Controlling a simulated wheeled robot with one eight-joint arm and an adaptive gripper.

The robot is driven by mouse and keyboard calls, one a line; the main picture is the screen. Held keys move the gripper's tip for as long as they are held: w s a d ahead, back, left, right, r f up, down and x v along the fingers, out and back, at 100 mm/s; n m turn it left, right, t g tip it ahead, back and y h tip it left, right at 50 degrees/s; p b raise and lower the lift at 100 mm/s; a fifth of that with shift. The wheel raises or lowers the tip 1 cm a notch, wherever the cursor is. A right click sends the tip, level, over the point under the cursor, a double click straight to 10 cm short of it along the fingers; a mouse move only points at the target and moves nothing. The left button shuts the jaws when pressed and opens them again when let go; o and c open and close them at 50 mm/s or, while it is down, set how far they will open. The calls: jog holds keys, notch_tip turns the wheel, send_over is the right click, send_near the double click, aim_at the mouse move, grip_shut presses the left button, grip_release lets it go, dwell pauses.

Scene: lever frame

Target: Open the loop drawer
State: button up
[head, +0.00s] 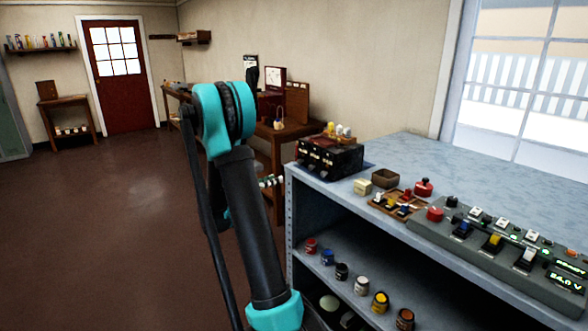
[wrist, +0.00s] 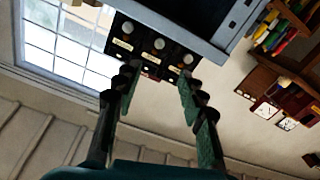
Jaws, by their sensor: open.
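A black drawer box (head: 330,157) stands on the far left end of the grey shelf unit's top in the head view. In the wrist view the black box (wrist: 157,48) shows tilted, with several round pale knobs and small yellowish labels on its front. The labels are too small to read, so I cannot tell which drawer is the loop drawer. No drawer is seen clearly pulled out. My gripper (wrist: 157,82) is open and empty, its two fingers pointing toward the box's front. I cannot tell the gap between them. In the head view my gripper is not visible.
The grey shelf unit (head: 455,190) carries a brown box (head: 385,178), a tray of small parts (head: 397,203), red knobs and a control panel (head: 500,255). Several jars stand on the shelf below. Floor on the left is clear.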

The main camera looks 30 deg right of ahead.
aim_at(309, 168)
jog(key=d, duration=0.5)
jog(key=w+d, duration=0.1)
jog(key=d, duration=1.1)
jog(key=shift+w, duration=0.15)
jog(key=shift+c, duration=0.3)
grip_shut()
